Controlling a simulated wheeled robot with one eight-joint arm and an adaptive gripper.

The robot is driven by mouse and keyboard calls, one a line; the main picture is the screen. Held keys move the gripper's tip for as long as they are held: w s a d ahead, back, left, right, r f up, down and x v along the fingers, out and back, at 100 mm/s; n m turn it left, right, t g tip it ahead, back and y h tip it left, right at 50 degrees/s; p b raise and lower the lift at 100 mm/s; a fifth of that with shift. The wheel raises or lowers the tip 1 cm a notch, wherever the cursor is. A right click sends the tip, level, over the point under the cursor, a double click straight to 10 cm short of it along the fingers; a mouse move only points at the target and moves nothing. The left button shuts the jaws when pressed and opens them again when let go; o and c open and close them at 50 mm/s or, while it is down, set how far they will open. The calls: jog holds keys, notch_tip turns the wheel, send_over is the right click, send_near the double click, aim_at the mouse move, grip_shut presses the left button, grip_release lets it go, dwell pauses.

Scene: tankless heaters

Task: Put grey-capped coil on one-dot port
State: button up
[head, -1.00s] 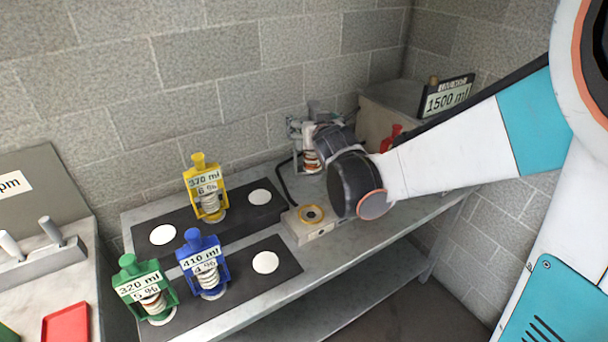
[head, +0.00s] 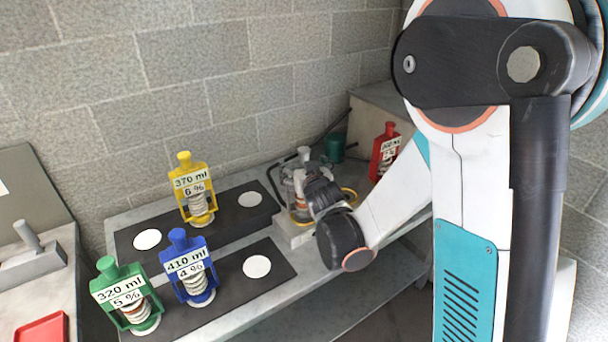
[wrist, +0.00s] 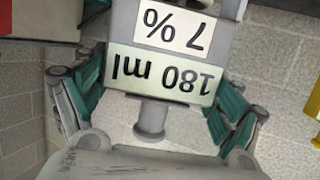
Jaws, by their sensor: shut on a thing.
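The grey-capped coil (head: 304,152) is in my gripper (head: 303,184), upright, with its lower end over or on a pale port block (head: 290,237). I cannot tell whether it touches. In the wrist view the coil's label (wrist: 165,70) reads 180 ml, 7 %, upside down, with the grey cap (wrist: 152,118) below it. My gripper fingers (wrist: 155,100) flank the coil and are shut on it. My wrist and fingers hide much of the coil in the head view. No port dots can be made out.
Yellow (head: 196,190), blue (head: 188,268) and green (head: 127,297) coils stand on dark mats at left. White discs (head: 257,266) on the mats are bare. A grey wall is behind.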

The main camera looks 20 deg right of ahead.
jog(key=shift+f, duration=0.65)
jog(key=o, duration=1.9)
jog(key=shift+o, duration=0.2)
jog(key=shift+s+r, duration=0.1)
jog(key=shift+r, duration=0.1)
jog(key=s+r+g+p, duration=0.1)
jog(key=s+r+g, duration=0.2)
jog(key=s, duration=1.4)
jog(key=s+r+g+y+p, duration=0.1)
jog(key=s+r+g, duration=0.3)
jog(key=s, duration=1.2)
jog(key=shift+s+r+n+g+p, duration=0.3)
jog(key=shift+s+r+n, duration=0.05)
jog(key=shift+r+n, duration=0.1)
